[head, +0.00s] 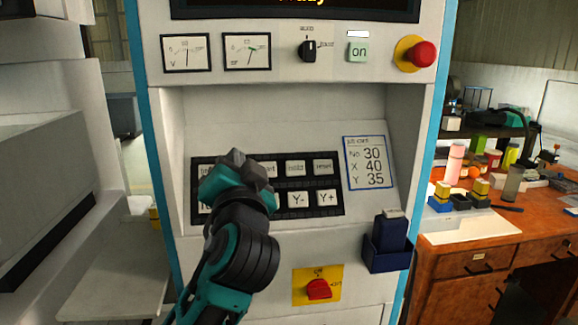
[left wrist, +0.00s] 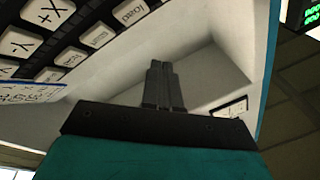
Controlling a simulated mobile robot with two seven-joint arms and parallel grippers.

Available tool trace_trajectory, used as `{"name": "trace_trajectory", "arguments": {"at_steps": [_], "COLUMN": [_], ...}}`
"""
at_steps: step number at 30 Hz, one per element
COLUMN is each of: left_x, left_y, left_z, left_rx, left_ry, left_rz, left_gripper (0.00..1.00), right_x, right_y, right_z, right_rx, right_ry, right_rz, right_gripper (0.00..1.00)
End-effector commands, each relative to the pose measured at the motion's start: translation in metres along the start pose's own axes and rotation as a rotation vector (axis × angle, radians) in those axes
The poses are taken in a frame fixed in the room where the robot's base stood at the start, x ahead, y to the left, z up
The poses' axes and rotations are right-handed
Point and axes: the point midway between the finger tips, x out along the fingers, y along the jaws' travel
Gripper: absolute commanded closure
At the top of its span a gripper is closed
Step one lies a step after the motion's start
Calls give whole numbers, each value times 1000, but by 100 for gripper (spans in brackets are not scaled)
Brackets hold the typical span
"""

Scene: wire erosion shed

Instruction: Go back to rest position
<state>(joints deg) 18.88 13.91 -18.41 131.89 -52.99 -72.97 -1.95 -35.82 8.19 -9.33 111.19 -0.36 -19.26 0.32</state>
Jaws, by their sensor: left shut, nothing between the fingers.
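My left arm reaches up in front of the control panel, and its gripper (head: 236,160) covers part of the black keypad (head: 292,183). In the left wrist view the two dark fingers of my left gripper (left wrist: 160,72) are together with nothing between them. The keypad also shows there at the upper left (left wrist: 60,40), with keys such as X+ and load. I cannot tell from these views whether the gripper touches the panel. My right gripper is in neither view.
The panel has a red stop button (head: 422,54), a green on button (head: 358,49), a job card (head: 369,162), a red rotary switch (head: 318,289) and a blue holder (head: 388,247). A cluttered wooden bench (head: 464,262) stands right. A pale machine (head: 50,190) stands left.

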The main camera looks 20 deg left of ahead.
Motion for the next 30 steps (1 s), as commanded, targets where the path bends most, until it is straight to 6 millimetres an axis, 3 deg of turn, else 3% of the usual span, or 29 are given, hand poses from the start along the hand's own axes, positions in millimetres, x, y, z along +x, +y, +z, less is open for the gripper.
{"name": "trace_trajectory", "arguments": {"at_steps": [5, 8, 11, 15, 21, 30], "left_x": [-1, -8, -28, -83, -180, -299], "left_y": [4, 24, 58, 108, 142, 144], "left_z": [5, 28, 72, 146, 226, 282], "left_rx": [0, -2, -7, -24, -51, -97], "left_ry": [-11, -67, -179, -395, -691, -1016], "left_rz": [17, 97, 251, 518, 832, 1131], "left_gripper": [100, 100, 100, 100, 100, 100], "right_x": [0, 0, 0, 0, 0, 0], "right_y": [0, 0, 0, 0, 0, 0], "right_z": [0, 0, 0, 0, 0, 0], "right_rx": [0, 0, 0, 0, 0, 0], "right_ry": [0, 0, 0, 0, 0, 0], "right_rz": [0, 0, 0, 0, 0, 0], "right_gripper": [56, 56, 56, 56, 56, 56]}}
